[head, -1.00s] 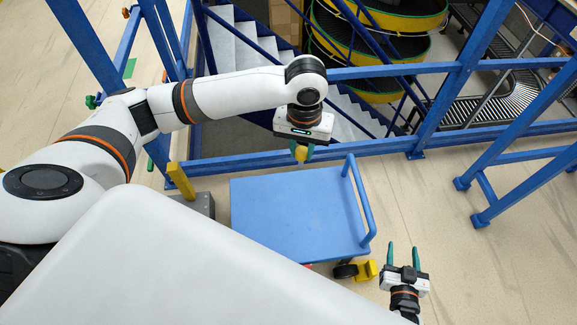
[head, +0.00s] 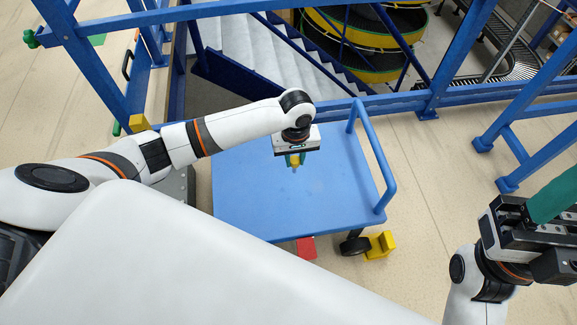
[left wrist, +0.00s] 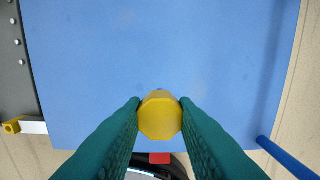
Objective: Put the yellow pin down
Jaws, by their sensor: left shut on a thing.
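The yellow pin (head: 295,162) is between the green fingers of my left gripper (head: 295,159), above the blue cart top (head: 245,200). In the left wrist view the pin's faceted yellow end (left wrist: 160,115) sits between both fingertips (left wrist: 160,112), which press on its sides. The blue cart top (left wrist: 150,45) fills most of the view behind it. I cannot tell whether the pin's lower end touches the cart. My right gripper (head: 548,205) is at the right edge of the head view, partly cut off, so its opening does not show clearly.
The cart's blue handle (head: 372,150) rises on its right side. A yellow block (head: 380,245) and a red block (head: 306,248) are low at its front edge. Blue railings (head: 440,90) and stairs (head: 260,60) stand behind. The cart top around the pin is clear.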

